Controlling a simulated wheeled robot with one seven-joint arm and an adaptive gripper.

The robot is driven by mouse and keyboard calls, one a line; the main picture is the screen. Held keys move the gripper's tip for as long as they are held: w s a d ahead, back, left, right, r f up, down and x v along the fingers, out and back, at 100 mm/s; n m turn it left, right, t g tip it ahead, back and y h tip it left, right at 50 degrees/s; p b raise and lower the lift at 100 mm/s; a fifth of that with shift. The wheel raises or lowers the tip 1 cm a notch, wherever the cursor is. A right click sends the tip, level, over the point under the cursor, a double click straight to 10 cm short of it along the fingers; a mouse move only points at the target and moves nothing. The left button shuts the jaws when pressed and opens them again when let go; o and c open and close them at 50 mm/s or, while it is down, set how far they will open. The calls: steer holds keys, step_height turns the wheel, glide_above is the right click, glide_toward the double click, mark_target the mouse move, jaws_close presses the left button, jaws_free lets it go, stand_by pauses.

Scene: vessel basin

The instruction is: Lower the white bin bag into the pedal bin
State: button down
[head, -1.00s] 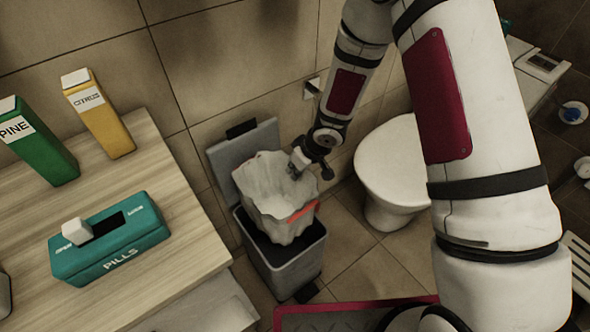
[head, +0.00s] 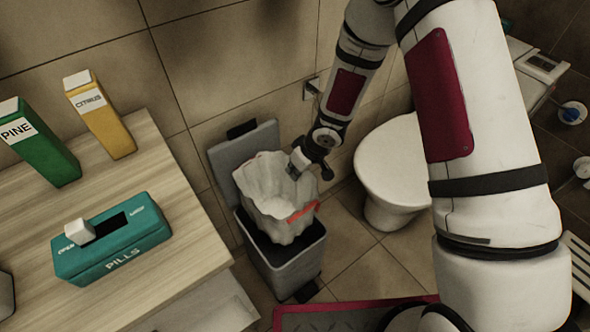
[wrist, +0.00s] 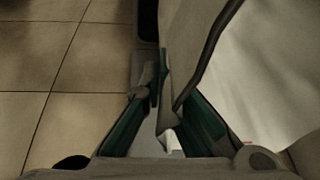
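The white bin bag (head: 270,181) is open at the top with a red strip on its right front. Its lower part is inside the mouth of the grey pedal bin (head: 287,268), and its upper part stands above the rim. The bin's lid (head: 243,155) is raised behind the bag. My gripper (head: 298,162) is at the bag's upper right rim. In the wrist view my gripper (wrist: 165,108) has its fingers on both sides of a fold of the bag (wrist: 262,75), pinching it. The bag's bottom is hidden inside the bin.
A white toilet (head: 395,165) stands close to the right of the bin. A wooden counter (head: 185,225) at left holds a teal pills box (head: 110,250), a green pine carton (head: 40,145) and a yellow citrus carton (head: 100,118). A red-edged mat (head: 350,305) lies in front.

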mark_target(295, 189)
stand_by(0.4)
steer(key=shift+f+b, duration=8.3)
steer(key=shift+f, duration=1)
steer(key=c, duration=2.3)
jaws_free()
steer(key=o, duration=0.6)
steer(key=shift+o, duration=1.4)
steer(key=shift+w, duration=0.1)
steer(key=shift+d+r, duration=0.1)
steer(key=shift+r, duration=0.05)
steer(key=shift+r+p, duration=3.85)
steer(key=shift+r, duration=0.55)
